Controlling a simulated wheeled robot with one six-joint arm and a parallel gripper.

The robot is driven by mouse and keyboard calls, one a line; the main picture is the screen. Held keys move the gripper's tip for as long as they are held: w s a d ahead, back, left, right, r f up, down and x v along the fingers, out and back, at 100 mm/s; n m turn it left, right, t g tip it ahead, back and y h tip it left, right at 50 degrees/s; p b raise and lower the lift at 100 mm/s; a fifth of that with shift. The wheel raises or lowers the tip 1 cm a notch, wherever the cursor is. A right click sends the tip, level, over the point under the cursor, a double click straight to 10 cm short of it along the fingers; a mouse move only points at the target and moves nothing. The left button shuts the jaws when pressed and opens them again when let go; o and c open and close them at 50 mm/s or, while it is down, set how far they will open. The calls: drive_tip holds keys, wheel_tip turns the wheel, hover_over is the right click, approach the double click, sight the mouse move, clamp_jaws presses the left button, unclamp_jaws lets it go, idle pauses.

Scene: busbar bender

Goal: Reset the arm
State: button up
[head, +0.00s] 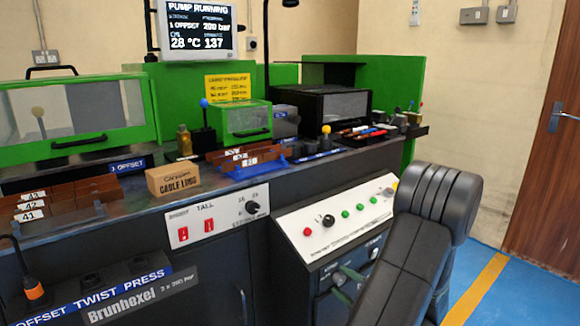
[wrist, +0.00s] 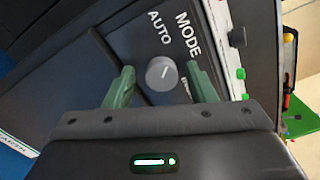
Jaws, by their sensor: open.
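My gripper (wrist: 161,84) is open, with its two green fingers apart and nothing held. In the wrist view a grey round knob (wrist: 162,73), beside the words MODE and AUTO, shows between the fingers with a gap on each side. I cannot tell how deep the fingers reach around it. In the head view my arm comes in from the lower right, and my gripper (head: 346,283) is at the lower front panel (head: 322,285), below the sloped white control panel (head: 318,238). The arm hides part of that panel's right side.
The white panel carries a red button (head: 307,232), a black knob (head: 328,221) and several green buttons. A cardboard box (head: 172,180) and blue tray (head: 250,168) stand on the bench above. Open blue floor (head: 478,262) lies at the right, before a wooden door (head: 550,150).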

drive_tip(key=m+p, duration=0.4)
drive_tip(key=shift+s+d+r, duration=0.1)
drive_tip(key=shift+d+r, duration=0.05)
drive_tip(key=shift+r, duration=0.2)
drive_tip(key=m+p, duration=1)
drive_tip(key=shift+f+m+p, duration=0.2)
drive_tip(key=shift+m+p, duration=0.9)
drive_tip(key=shift+m, duration=0.3)
